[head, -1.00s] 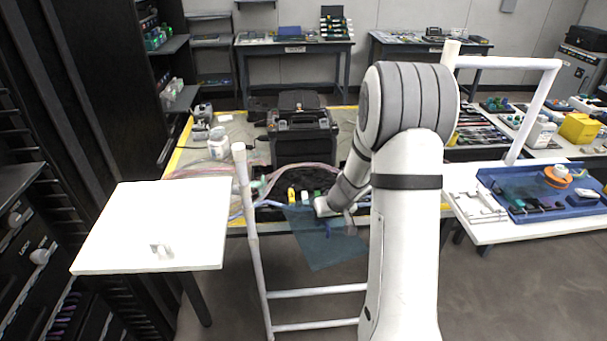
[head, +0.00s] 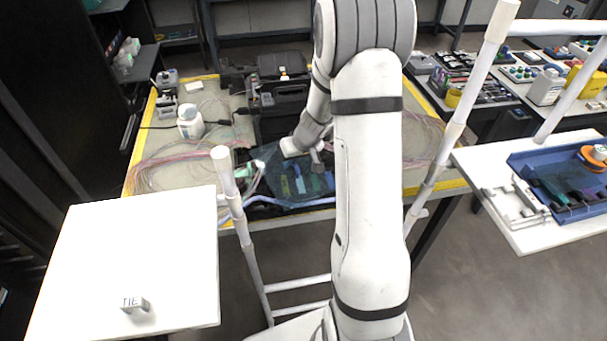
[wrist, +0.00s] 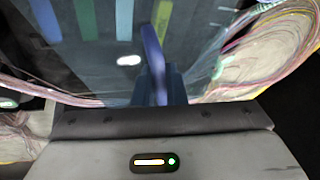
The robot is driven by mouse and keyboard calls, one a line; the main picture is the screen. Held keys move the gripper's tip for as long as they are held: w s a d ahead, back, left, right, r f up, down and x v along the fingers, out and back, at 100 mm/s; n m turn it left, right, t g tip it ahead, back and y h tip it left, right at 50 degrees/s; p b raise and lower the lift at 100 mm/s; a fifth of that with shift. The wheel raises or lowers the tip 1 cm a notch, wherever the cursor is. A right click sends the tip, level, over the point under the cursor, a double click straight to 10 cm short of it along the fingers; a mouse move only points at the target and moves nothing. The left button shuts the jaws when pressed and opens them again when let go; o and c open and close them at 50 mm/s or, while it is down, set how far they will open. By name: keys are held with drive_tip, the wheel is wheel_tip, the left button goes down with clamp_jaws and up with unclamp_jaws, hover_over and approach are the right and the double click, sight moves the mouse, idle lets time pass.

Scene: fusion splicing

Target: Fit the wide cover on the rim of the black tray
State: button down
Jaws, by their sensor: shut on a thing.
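The wide cover (head: 288,183) is a see-through blue sheet, lying roughly level over the black tray (head: 262,211) at the front of the work table. My gripper (head: 318,158) is above the cover and shut on its blue handle (wrist: 153,65), which shows in the wrist view. Coloured strips show through the cover (wrist: 190,50) from below. The cover and my arm hide most of the tray's rim. I cannot tell whether the cover touches the rim or hovers just above it.
Bundles of thin coloured fibres (head: 165,168) lie left and right of the tray. A black case machine (head: 283,95) stands behind it, with a white bottle (head: 190,122) at left. White rails (head: 240,215) stand in front. A white side table (head: 130,255) is at left, a blue tray (head: 560,180) at right.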

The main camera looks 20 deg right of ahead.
sight(309, 166)
drive_tip(key=shift+d, duration=0.2)
drive_tip(key=shift+w+r+n+b, duration=0.1)
drive_tip(key=shift+w+n+b, duration=0.2)
drive_tip(key=shift+n, duration=0.2)
drive_tip(key=n, duration=0.1)
drive_tip(key=w+r+n+g+y+b, duration=0.1)
drive_tip(key=n, duration=0.2)
drive_tip(key=r+n+g+b, duration=0.1)
drive_tip(key=n, duration=0.1)
drive_tip(key=n+y, duration=0.1)
drive_tip(key=shift+d+r+g+b, duration=0.4)
drive_tip(key=d+r+n+g, duration=0.1)
drive_tip(key=n, duration=0.1)
drive_tip(key=s+d+r+n+b, duration=0.1)
drive_tip(key=n, duration=0.1)
drive_tip(key=s+d+r+n+g, duration=0.1)
drive_tip(key=n, duration=0.1)
drive_tip(key=shift+d+r+g+b, duration=0.1)
drive_tip(key=shift+d+g+b, duration=0.2)
drive_tip(key=shift+b, duration=0.05)
drive_tip(key=shift+s+d+f+n, duration=0.1)
drive_tip(key=shift+s+f+n, duration=0.1)
drive_tip(key=shift+f+n, duration=0.1)
wheel_tip(309, 166, down, 9)
drive_tip(key=shift+p, duration=0.45)
drive_tip(key=shift+f, duration=0.1)
drive_tip(key=c, duration=1.9)
unclamp_jaws()
drive_tip(key=o, duration=0.4)
